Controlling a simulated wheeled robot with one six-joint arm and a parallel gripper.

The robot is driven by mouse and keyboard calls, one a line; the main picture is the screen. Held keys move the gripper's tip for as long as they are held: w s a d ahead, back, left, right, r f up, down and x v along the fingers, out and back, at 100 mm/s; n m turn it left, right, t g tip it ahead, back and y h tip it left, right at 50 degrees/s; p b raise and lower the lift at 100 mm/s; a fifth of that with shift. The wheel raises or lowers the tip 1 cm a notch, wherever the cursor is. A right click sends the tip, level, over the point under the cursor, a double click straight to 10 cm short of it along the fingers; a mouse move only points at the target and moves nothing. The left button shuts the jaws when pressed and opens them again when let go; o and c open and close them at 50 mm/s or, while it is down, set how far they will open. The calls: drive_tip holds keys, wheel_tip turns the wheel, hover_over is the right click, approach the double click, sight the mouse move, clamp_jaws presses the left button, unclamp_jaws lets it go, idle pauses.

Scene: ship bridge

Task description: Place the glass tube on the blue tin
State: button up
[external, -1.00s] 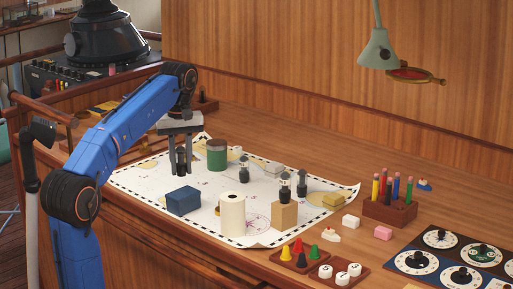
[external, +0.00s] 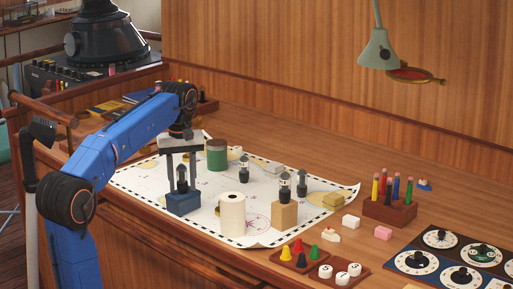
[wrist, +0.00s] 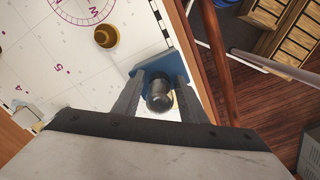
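The glass tube (external: 183,181), with a dark cap, stands upright on the blue tin (external: 184,204) near the chart's front left edge. My gripper (external: 183,187) points down over the tin. Its two fingers are spread on either side of the tube, with a gap on each side in the external view. In the wrist view the tube (wrist: 159,96) is seen from above between the fingers, with part of the blue tin (wrist: 152,68) behind it. The tube's base is partly hidden there.
A white roll (external: 232,215) stands right of the tin and a green tin (external: 217,154) behind. Similar dark-capped tubes stand farther right, one on a wooden block (external: 284,215). A brass piece (wrist: 105,36) lies on the chart. The desk's front edge is close to the tin.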

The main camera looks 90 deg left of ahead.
idle(0.3)
wheel_tip(320, 180, up, 12)
drive_tip(key=shift+r, duration=0.15)
idle(0.4)
drive_tip(key=w+d+f+m+t, duration=0.1)
drive_tip(key=w+d+f+m, duration=0.15)
drive_tip(key=d+f, duration=0.4)
drive_tip(key=w+d+f+m+y, duration=0.1)
drive_tip(key=d+f+m, duration=0.25)
drive_tip(key=d, duration=0.55)
drive_tip(key=w+d+f+m+t, duration=0.1)
drive_tip(key=w+d+f+m, duration=0.1)
drive_tip(key=d+f+m, duration=0.45)
drive_tip(key=s+d+f+m+t, duration=0.1)
drive_tip(key=s+d+f+m, duration=0.1)
drive_tip(key=d+f, duration=0.4)
drive_tip(key=s+d+f+m+t, duration=0.1)
drive_tip(key=s+d+f+m, duration=0.2)
drive_tip(key=d+f, duration=0.3)
drive_tip(key=s+d+f+m+h, duration=0.1)
drive_tip(key=s+d+f+m, duration=0.1)
drive_tip(key=d+f, duration=0.4)
wheel_tip(320, 180, down, 5)
drive_tip(key=shift+s+d+m+t, duration=0.2)
drive_tip(key=shift+s+m+t, duration=0.2)
drive_tip(key=shift+s, duration=0.35)
